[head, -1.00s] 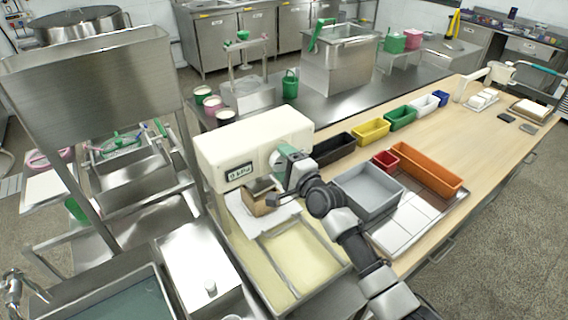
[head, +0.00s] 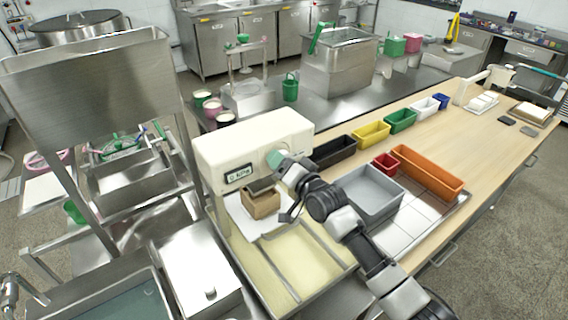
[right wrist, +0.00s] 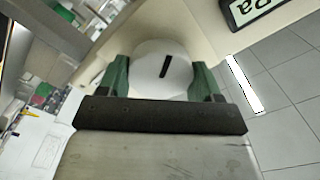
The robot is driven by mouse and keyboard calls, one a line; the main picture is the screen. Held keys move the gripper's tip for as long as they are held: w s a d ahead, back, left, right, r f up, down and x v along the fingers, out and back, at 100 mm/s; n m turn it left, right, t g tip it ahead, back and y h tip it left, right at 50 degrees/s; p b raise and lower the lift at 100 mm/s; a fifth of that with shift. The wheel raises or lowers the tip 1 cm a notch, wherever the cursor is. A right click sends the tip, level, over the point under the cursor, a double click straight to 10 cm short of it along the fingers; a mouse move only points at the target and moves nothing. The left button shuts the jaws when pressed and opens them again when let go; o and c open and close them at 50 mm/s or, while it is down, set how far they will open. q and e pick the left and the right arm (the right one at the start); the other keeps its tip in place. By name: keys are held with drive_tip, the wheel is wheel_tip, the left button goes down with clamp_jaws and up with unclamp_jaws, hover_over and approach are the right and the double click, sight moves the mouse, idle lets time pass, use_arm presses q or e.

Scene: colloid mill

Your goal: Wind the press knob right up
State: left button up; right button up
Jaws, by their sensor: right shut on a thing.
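The press (head: 245,145) is a cream machine with a small display (head: 238,176) on its front; the reading is too small to be sure of. Its press knob (right wrist: 163,68) is a white disc with a black line, tilted from upright, in the right wrist view. My right gripper (right wrist: 162,75) has its green fingers shut on the knob from both sides. In the head view this gripper (head: 280,162) is at the press's right end and mostly hides the knob. A brown wooden box (head: 261,203) sits under the press. My left gripper is not in view.
A shallow tray (head: 298,265) with pale yellow contents lies in front of the press. A grey bin (head: 371,213), a red bin (head: 385,164) and an orange bin (head: 427,170) stand right of my arm. Black, yellow and green bins line the table behind.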

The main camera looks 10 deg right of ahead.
drive_tip(key=n, duration=0.5)
drive_tip(key=shift+f+n, duration=0.1)
drive_tip(key=shift+n, duration=0.2)
drive_tip(key=n, duration=0.5)
drive_tip(key=shift+s+a, duration=0.1)
drive_tip(key=shift+a, duration=0.05)
drive_tip(key=shift+n, duration=0.3)
drive_tip(key=o, duration=0.9)
drive_tip(key=shift+o, duration=0.2)
drive_tip(key=b+v, duration=0.2)
drive_tip(key=v, duration=0.8)
drive_tip(key=shift+s+d+b, duration=0.2)
drive_tip(key=shift+s+b, duration=0.15)
